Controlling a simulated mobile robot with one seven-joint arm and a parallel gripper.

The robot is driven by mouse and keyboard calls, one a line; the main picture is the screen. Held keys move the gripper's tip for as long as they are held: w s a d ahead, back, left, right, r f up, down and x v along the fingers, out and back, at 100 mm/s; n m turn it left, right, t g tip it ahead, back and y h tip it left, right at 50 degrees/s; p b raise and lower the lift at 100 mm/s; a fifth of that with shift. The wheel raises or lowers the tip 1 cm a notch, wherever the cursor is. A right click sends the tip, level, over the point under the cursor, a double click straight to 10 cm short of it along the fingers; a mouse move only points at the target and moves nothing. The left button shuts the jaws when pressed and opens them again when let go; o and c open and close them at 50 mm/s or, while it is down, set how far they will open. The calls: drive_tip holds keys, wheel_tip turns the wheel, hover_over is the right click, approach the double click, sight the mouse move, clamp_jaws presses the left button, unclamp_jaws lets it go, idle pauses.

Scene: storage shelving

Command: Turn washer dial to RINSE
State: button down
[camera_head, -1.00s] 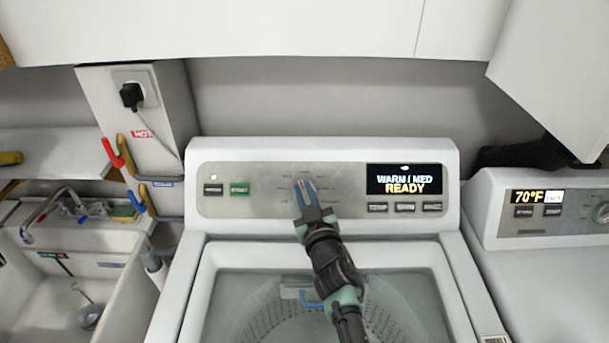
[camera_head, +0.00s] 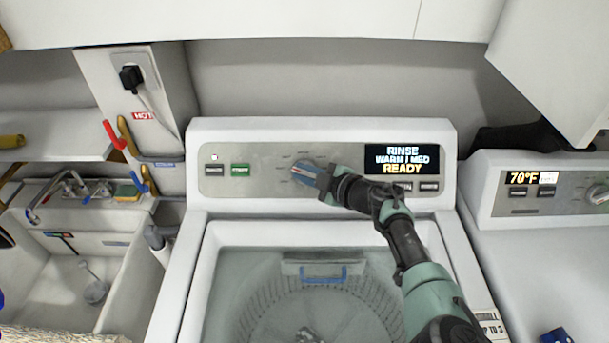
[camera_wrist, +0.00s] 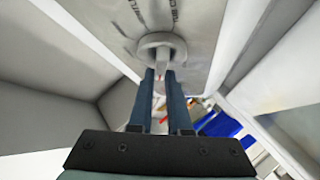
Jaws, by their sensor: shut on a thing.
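The washer (camera_head: 225,130) stands in the middle of the head view, with its control panel (camera_head: 262,192) facing me. The panel's display (camera_head: 402,158) reads RINSE, WARM, MED and READY. My gripper (camera_head: 300,172) reaches the panel from the right and hides most of the dial in the head view. In the wrist view the round grey dial (camera_wrist: 158,42) shows with a raised grip, and my gripper (camera_wrist: 161,78) is shut on that grip.
A dryer (camera_head: 480,185) with a 70°F display stands at the right. A sink (camera_head: 60,270) with a faucet and red and blue handles is at the left. White cabinets (camera_head: 250,20) hang above. The washer's lid area shows a tub (camera_head: 260,310) below the panel.

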drive_tip(key=shift+n+g+b, duration=0.35)
drive_tip(key=shift+n+g, duration=0.15)
drive_tip(key=shift+n, duration=0.2)
drive_tip(key=c, duration=0.9)
unclamp_jaws()
drive_tip(key=shift+a, duration=0.1)
drive_tip(key=shift+o, duration=0.2)
drive_tip(key=p+v, duration=0.3)
drive_tip(key=v, duration=1)
drive_tip(key=shift+p, duration=0.35)
drive_tip(key=shift+w+r, duration=0.1)
drive_tip(key=shift+w, duration=0.05)
